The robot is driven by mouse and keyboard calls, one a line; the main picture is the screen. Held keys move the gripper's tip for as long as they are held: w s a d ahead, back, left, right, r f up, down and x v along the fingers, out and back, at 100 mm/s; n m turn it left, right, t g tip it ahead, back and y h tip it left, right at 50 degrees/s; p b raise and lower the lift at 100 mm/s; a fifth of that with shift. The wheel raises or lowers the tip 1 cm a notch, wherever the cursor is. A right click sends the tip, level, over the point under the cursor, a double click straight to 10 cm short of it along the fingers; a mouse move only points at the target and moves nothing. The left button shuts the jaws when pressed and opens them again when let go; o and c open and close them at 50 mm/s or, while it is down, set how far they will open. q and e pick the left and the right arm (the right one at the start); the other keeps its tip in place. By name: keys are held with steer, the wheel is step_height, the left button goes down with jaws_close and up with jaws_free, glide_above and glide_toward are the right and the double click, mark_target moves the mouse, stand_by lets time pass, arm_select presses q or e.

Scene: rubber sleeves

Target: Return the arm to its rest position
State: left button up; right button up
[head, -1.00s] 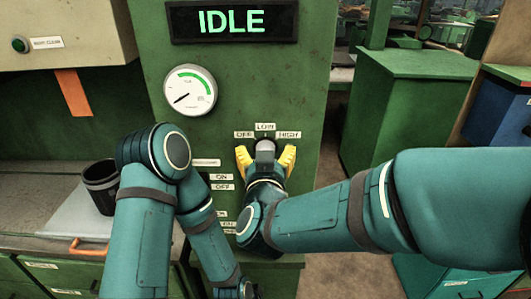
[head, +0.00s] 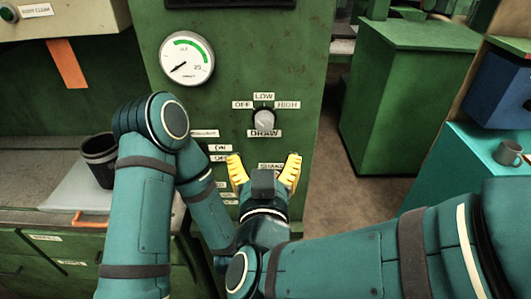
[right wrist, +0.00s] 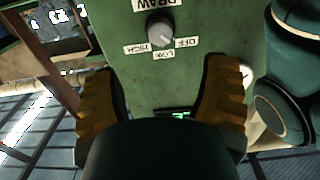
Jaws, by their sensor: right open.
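My right gripper (head: 265,172) has yellow fingers spread apart with nothing between them. It is in front of the green machine panel, below the draw knob (head: 264,120). The knob is grey and round, with OFF, LOW and HIGH labels around it and DRAW below. My left arm (head: 150,190) is folded in front of the panel's left side. The left gripper is out of sight.
A round gauge (head: 187,56) is on the panel (head: 230,60), above and left of the knob. A black cup (head: 99,160) stands on the left bench. A green cabinet (head: 400,110) and a teal surface (head: 470,165) with a grey mug (head: 508,153) are at right.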

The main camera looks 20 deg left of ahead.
stand_by(0.3)
steer(key=w+d+f+m+g+h, duration=0.1)
steer(key=w+d+f+g, duration=0.25)
steer(key=f, duration=0.75)
steer(key=w+d+f+g, duration=0.3)
steer(key=w+d+f, duration=0.2)
steer(key=f, duration=0.5)
steer(key=s+d+f+m+g, duration=0.2)
steer(key=s+d+f+g, duration=0.2)
steer(key=f, duration=0.6)
steer(key=s+d+f+m+g, duration=0.2)
steer(key=s+d+f+g, duration=0.3)
steer(key=s+d+f, duration=0.3)
step_height(320, 180, down, 4)
steer(key=shift+d+r, duration=0.25)
steer(key=shift+d, duration=0.15)
